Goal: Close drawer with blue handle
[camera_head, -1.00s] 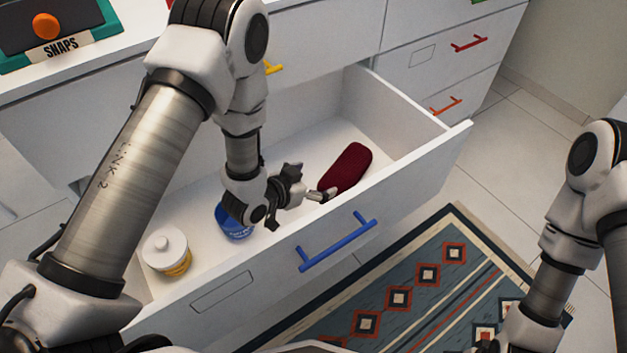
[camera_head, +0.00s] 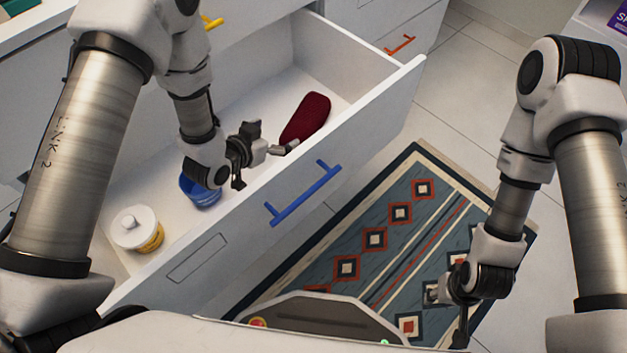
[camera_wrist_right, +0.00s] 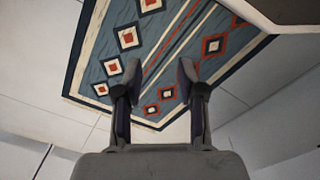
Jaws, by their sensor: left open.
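The white drawer (camera_head: 228,235) with the blue handle (camera_head: 303,193) is pulled open in the head view. A dark red case (camera_head: 306,118), a blue tub (camera_head: 203,194) and a white-lidded yellow jar (camera_head: 137,229) lie in it. My left gripper (camera_head: 264,150) is open over the drawer's inside, behind the front panel, between the tub and the red case. Whether it touches anything is unclear. My right gripper (camera_head: 446,312) hangs over the rug, right of the drawer and apart from the handle. In the right wrist view its two fingers (camera_wrist_right: 159,95) stand apart, with nothing between them.
A patterned rug (camera_head: 345,268) covers the tiled floor (camera_head: 466,125) in front of the drawer. Above are a yellow handle (camera_head: 212,23) and, to the right, an orange handle (camera_head: 400,45) on a shut drawer. A purple box (camera_head: 616,13) shows at the top right corner.

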